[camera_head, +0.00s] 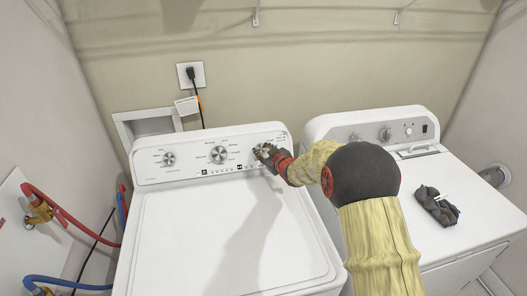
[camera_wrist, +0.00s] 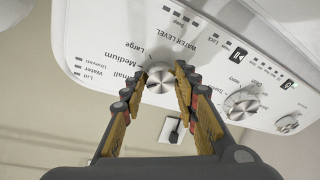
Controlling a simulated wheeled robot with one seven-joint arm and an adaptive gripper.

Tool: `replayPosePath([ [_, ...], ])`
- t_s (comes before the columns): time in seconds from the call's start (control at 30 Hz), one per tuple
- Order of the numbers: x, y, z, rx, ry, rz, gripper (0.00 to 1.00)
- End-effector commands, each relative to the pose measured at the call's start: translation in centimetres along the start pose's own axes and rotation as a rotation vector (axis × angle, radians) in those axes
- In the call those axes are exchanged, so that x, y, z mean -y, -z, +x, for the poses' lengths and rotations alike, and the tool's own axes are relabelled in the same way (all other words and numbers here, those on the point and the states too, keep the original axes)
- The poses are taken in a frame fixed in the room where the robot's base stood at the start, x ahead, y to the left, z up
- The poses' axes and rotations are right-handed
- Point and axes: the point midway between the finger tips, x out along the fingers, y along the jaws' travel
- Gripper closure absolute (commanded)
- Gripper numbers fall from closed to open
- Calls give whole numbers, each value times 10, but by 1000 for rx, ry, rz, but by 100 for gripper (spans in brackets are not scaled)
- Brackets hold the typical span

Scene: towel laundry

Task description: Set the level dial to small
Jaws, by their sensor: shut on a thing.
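The level dial (camera_wrist: 160,82) is a round silver knob on the white washer's control panel (camera_wrist: 110,45). Its printed labels "WATER LEVEL", "Large", "Medium" and "Small" show upside down in the wrist view. My gripper (camera_wrist: 162,71) is shut on the dial, with one finger on each side of it. I cannot tell which label the dial points to.
Two other silver knobs, the left one (camera_head: 168,159) and the middle one (camera_head: 218,154), sit on the same panel. A second white machine (camera_head: 470,185) stands to the right, with a dark crumpled cloth (camera_head: 437,206) on top. Red and blue hoses (camera_head: 65,215) are at the left wall.

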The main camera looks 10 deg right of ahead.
Motion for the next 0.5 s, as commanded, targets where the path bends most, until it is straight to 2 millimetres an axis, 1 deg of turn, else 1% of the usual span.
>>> replayPosePath([
  [0.07, 0, -1, 0, 1, 0, 0, 95],
  [0.1, 0, -1, 0, 1, 0, 0, 68],
  [0.4, 0, 0, 0, 0, 0, 0, 51],
  [0.5, 0, 0, 0, 0, 0, 1, 51],
])
